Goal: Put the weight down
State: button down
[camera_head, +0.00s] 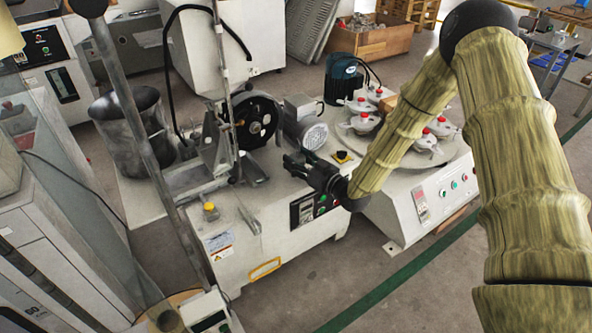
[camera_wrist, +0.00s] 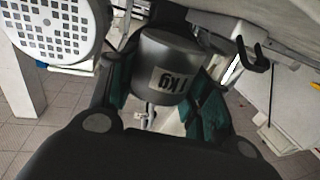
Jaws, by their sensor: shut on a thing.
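The weight (camera_wrist: 168,52) is a grey metal cylinder with a "1 kg" label that appears upside down in the wrist view. My gripper (camera_wrist: 160,92) is shut on it, with a green-padded finger on each side. In the head view my gripper (camera_head: 303,165) is over the white machine (camera_head: 262,222) in the middle, near the grey motor. I cannot make out the weight clearly in the head view. Whether the weight touches anything below cannot be told.
A grey motor (camera_head: 305,122) and a black wheel (camera_head: 254,121) are just behind my gripper. At the right stands a machine with a round plate (camera_head: 405,178) bearing several white pots with red knobs. A metal bucket (camera_head: 130,128) is at the left. Grey floor (camera_head: 335,275) is open in front.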

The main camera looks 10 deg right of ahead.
jog(key=shift+w+d, duration=0.2)
jog(key=shift+w, duration=0.65)
jog(key=shift+f+b, duration=0.8)
jog(key=shift+f, duration=0.9)
jog(key=shift+f, duration=0.15)
jog(key=c, duration=0.7)
grip_release()
jog(key=shift+s, duration=0.1)
